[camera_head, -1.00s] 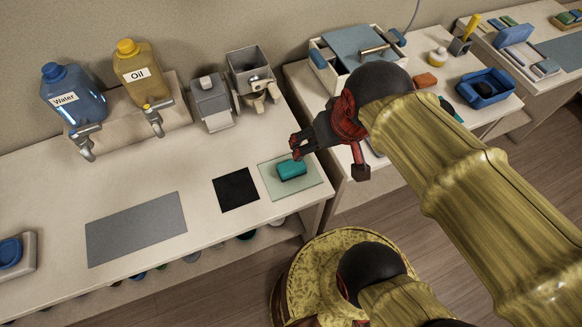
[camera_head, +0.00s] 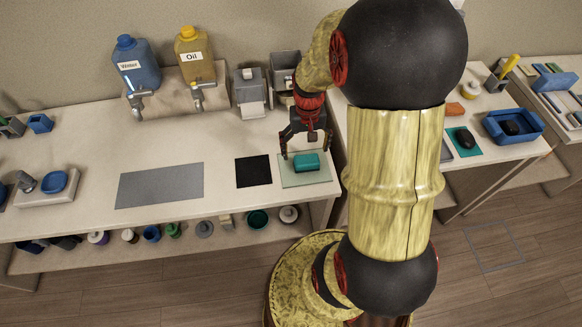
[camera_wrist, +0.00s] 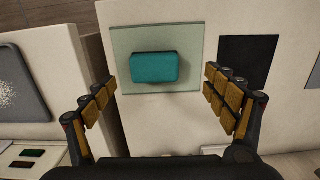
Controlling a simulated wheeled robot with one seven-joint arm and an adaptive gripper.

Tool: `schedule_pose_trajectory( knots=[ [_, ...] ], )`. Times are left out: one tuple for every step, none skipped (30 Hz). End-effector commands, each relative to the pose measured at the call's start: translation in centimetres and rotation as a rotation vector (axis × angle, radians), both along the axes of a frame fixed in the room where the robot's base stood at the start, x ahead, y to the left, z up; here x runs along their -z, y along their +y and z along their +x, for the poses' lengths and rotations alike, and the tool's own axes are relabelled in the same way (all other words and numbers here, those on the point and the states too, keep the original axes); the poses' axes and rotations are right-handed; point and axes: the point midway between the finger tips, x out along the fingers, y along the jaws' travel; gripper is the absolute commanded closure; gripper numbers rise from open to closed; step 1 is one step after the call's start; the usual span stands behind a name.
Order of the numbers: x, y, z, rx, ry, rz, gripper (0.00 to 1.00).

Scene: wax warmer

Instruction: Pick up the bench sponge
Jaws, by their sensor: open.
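The teal bench sponge (camera_head: 306,162) lies on a pale green mat (camera_head: 290,182) near the right end of the white bench. My gripper (camera_head: 304,150) is open and empty, pointing down above the mat's far side, close to the sponge. In the wrist view the sponge (camera_wrist: 154,67) lies on the mat (camera_wrist: 121,42), ahead of and between the spread fingers of my gripper (camera_wrist: 160,92). The fingers appear apart from the sponge.
A black square mat (camera_head: 253,171) lies left of the green mat, and a grey mat (camera_head: 160,185) farther left. A grey dispenser (camera_head: 249,95) and a metal container (camera_head: 285,70) stand behind. Water (camera_head: 137,65) and oil (camera_head: 195,57) jugs stand at the back. A second bench is on the right.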

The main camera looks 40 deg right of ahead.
Motion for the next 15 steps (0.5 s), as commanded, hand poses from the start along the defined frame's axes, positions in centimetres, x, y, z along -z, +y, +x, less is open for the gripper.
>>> schedule_pose_trajectory(
  knots=[
    [0.3, -0.1, 0.2, 0.000, -0.006, -0.004, 0.14],
    [0.6, -0.1, 0.2, 0.000, -0.008, -0.005, 0.14],
    [1.0, -0.1, 0.2, -0.001, -0.008, -0.005, 0.14],
    [1.4, -0.1, 0.2, -0.001, -0.007, -0.004, 0.14],
    [1.7, -0.2, 0.2, -0.001, -0.007, -0.004, 0.14],
    [2.1, -0.2, 0.2, -0.001, -0.008, -0.005, 0.14],
    [2.4, -0.2, 0.2, -0.001, -0.008, -0.005, 0.14],
    [2.6, -0.2, 0.2, -0.001, -0.008, -0.005, 0.14],
    [2.8, -0.3, 0.2, -0.001, -0.008, -0.005, 0.14],
    [2.9, -0.3, 0.2, -0.001, -0.008, -0.005, 0.14],
    [3.1, -0.4, 0.2, -0.001, -0.008, -0.005, 0.14],
    [3.5, -0.5, 0.2, -0.001, -0.008, -0.005, 0.14],
    [3.8, -0.5, 0.2, -0.001, -0.008, -0.005, 0.14],
    [4.2, -0.6, 0.2, -0.001, -0.008, -0.005, 0.14],
    [4.8, -0.8, 0.1, -0.001, -0.006, -0.004, 0.14]
  ],
)
